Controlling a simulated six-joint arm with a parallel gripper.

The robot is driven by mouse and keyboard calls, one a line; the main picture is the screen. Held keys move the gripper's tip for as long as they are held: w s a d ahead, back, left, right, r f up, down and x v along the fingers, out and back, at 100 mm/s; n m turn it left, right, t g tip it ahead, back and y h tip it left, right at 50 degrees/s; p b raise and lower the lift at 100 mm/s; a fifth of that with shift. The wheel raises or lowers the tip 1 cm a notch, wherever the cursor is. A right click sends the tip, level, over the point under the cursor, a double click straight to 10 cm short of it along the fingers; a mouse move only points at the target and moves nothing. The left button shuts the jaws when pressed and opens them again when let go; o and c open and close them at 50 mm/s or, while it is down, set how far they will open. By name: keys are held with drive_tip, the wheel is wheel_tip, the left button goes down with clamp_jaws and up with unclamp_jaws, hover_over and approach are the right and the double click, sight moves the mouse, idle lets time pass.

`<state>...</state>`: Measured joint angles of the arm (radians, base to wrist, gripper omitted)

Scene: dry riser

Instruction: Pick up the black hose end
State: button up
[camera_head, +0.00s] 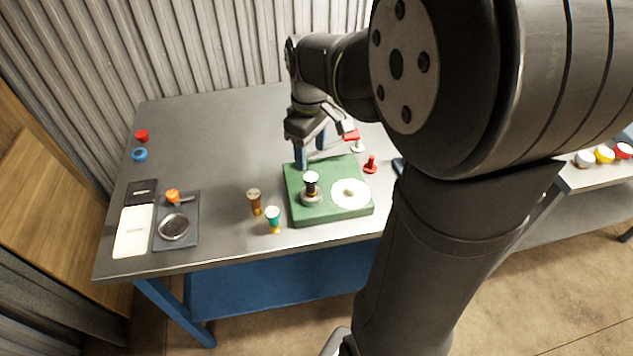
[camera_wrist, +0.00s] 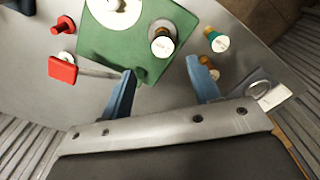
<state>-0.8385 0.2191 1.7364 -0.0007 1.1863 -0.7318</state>
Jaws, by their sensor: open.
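The black hose end (camera_head: 311,181), with a pale round top, stands upright in a metal collar on the green base (camera_head: 346,213). It also shows in the wrist view (camera_wrist: 162,36), seen from above, beyond my fingers. My gripper (camera_head: 310,154) is open and empty at the far edge of the green base, behind the hose end. In the wrist view my two blue fingers (camera_wrist: 164,84) are wide apart, with the green base's edge between them. They look clear of the hose end. Their height above the base is hard to tell.
A brown fitting (camera_head: 254,199) and a teal one (camera_head: 273,218) stand left of the base. A pale disc (camera_head: 350,193) lies on it. A red-handled part (camera_wrist: 62,70) and a red knob (camera_head: 370,165) are nearby. A tray (camera_head: 191,233) is farther left.

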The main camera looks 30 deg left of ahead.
sight(311, 177)
wheel_tip(311, 177, down, 4)
drive_tip(key=shift+r, duration=0.25)
drive_tip(key=shift+s+d+f, duration=0.1)
drive_tip(key=shift+s+f, duration=0.05)
drive_tip(key=shift+f, duration=1.2)
drive_tip(key=shift+s+f, duration=0.1)
drive_tip(key=shift+f, duration=1.2)
drive_tip(key=shift+c, duration=0.5)
clamp_jaws()
